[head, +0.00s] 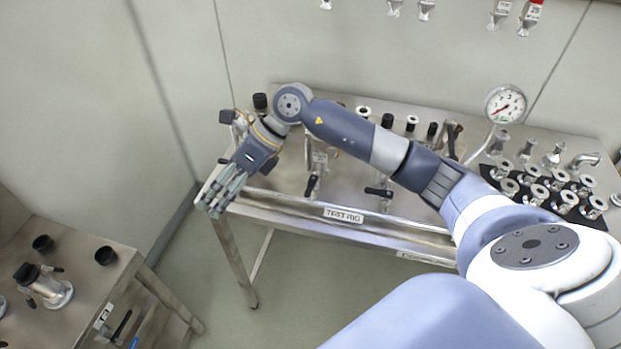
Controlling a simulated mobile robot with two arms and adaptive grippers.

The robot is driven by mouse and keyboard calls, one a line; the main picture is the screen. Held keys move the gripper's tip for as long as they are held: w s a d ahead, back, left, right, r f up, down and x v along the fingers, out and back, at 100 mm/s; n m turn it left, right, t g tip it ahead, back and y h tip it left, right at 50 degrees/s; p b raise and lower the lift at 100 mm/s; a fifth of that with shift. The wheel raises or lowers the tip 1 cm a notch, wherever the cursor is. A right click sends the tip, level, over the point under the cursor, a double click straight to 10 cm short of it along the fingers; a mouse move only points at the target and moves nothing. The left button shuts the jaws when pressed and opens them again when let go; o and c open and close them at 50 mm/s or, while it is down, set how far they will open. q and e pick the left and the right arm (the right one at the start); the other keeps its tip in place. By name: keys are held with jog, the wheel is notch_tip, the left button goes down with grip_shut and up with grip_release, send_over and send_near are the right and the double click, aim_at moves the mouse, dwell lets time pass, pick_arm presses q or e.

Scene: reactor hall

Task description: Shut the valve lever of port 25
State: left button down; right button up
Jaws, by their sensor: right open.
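The test rig table (400,232) carries several valves with black levers along its front edge. One black lever (312,186) hangs at the front left of the middle, and another black lever (379,192) sticks out sideways to its right. My right forearm crosses above the table and hides part of the fittings. My left gripper is not in view.
A pressure gauge (506,104) stands at the back right. A black mat (566,214) with several metal fittings lies on the right of the table. A second metal table (85,262) with a flanged fitting (46,286) stands lower left. Floor between the tables is clear.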

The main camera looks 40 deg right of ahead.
jog(key=w+d+f+h, duration=0.1)
jog(key=d+h, duration=0.4)
jog(key=d, duration=0.7)
jog(key=m+g+h, duration=0.1)
jog(key=g+h, duration=0.1)
jog(key=h, duration=0.2)
send_near(311, 185)
notch_tip(311, 185, down, 7)
jog(key=p, duration=0.3)
jog(key=shift+s+r+p, duration=0.1)
jog(key=shift+s+p, duration=0.05)
jog(key=shift+p, duration=0.25)
jog(key=shift+f, duration=0.45)
jog(key=shift+c, duration=0.4)
jog(key=c, duration=0.9)
